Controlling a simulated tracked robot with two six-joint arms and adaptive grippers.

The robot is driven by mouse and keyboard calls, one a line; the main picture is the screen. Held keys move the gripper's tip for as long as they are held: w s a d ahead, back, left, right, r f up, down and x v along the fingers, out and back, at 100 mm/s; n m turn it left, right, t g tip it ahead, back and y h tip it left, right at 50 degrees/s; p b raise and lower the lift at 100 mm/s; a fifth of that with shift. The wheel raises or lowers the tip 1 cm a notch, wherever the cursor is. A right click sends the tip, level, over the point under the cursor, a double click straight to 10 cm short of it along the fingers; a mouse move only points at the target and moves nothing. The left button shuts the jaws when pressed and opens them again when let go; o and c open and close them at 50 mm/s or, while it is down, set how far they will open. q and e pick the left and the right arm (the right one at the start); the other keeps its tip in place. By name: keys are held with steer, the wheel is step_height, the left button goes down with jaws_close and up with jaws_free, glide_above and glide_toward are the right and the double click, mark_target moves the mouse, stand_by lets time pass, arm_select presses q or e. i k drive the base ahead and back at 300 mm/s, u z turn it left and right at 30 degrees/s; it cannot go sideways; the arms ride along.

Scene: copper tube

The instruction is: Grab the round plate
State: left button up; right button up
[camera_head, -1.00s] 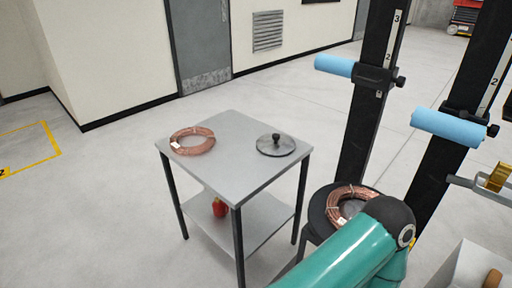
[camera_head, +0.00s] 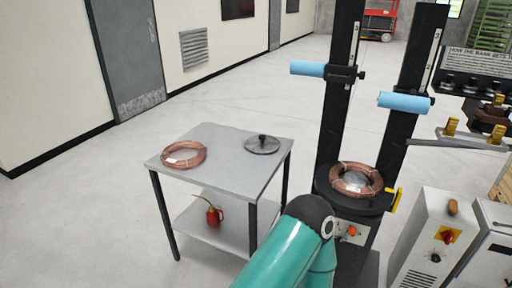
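The round plate (camera_head: 262,145) is a flat grey disc with a dark knob at its centre. It lies on the grey table (camera_head: 215,178), near the back right corner of the top. A copper tube coil (camera_head: 183,155) lies on the left part of the same table top, apart from the plate. A teal arm link of mine shows at the bottom middle, in front of the table's right side. Neither gripper is in view.
A second copper coil (camera_head: 356,180) lies on a dark round stand to the right. Black posts with blue rollers (camera_head: 405,102) rise behind it. A red oil can (camera_head: 214,215) stands on the table's lower shelf. A white control box (camera_head: 432,240) is at right. Floor left of the table is clear.

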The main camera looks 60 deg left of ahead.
mark_target(261, 143)
steer(key=z, duration=0.65)
steer(key=i, duration=0.2)
steer(key=u, duration=2.85)
steer(key=k, duration=0.25)
steer(key=u, duration=0.7)
steer(key=i, duration=1)
steer(key=z, duration=0.4)
